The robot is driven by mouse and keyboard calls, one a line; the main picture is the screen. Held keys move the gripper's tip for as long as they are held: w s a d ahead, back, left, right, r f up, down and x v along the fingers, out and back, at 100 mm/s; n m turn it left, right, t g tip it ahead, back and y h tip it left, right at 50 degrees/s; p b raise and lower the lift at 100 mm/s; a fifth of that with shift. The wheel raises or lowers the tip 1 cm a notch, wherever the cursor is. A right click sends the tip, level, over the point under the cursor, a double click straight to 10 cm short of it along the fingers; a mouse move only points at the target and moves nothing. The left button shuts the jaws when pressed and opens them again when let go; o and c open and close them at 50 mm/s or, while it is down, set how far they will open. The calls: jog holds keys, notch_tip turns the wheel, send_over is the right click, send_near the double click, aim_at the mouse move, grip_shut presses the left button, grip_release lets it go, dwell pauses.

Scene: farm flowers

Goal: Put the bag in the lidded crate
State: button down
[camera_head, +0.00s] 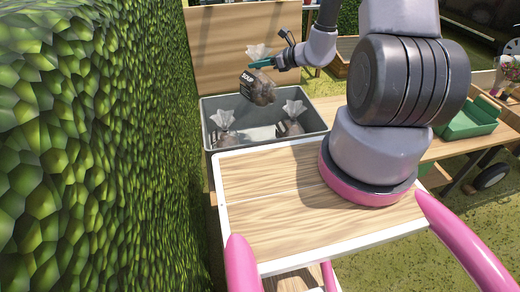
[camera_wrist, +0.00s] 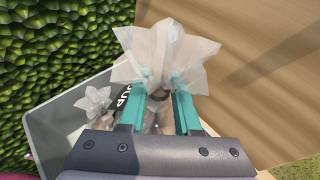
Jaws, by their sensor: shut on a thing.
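My gripper (camera_head: 262,63) is shut on the neck of a clear bag (camera_head: 259,88) with dark contents and a black label. The bag hangs tilted above the grey crate (camera_head: 208,128). In the wrist view the teal fingers (camera_wrist: 160,95) close around the neck, and the bag's frilled top (camera_wrist: 160,52) spreads out past them. The crate's rim (camera_wrist: 62,108) shows at the left there. Two similar bags stand inside the crate, one at left (camera_head: 225,130) and one at right (camera_head: 291,124). No lid shows on the crate; a wooden panel (camera_head: 225,45) stands upright behind it.
A tall green hedge (camera_head: 95,150) runs close along the left. My wooden-topped base (camera_head: 270,200) lies in front of the crate. A green tray (camera_head: 468,120) sits on a wooden table at the right. Clear floor shows in the crate between the two bags.

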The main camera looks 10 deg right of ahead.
aim_at(259, 89)
jog(key=s+f, duration=0.1)
jog(key=a+f+m+t+h, duration=0.1)
jog(key=f, duration=0.1)
jog(key=s+a+f+m+h, duration=0.1)
jog(key=shift+s+a+f+t, duration=0.15)
jog(key=shift+s+a+t, duration=0.05)
jog(key=shift+s+t, duration=0.2)
jog(key=s+f+m+h, duration=0.1)
jog(key=s+d+f+m+t, duration=0.1)
jog(key=shift+s+f+h, duration=0.2)
jog(key=shift+f+h, duration=0.2)
jog(key=shift+s+d+f, duration=0.2)
jog(key=shift+s+f, duration=0.2)
notch_tip(259, 89, down, 10)
jog(key=shift+m+h, duration=0.3)
jog(key=shift+f, duration=0.55)
jog(key=c, duration=0.6)
grip_release()
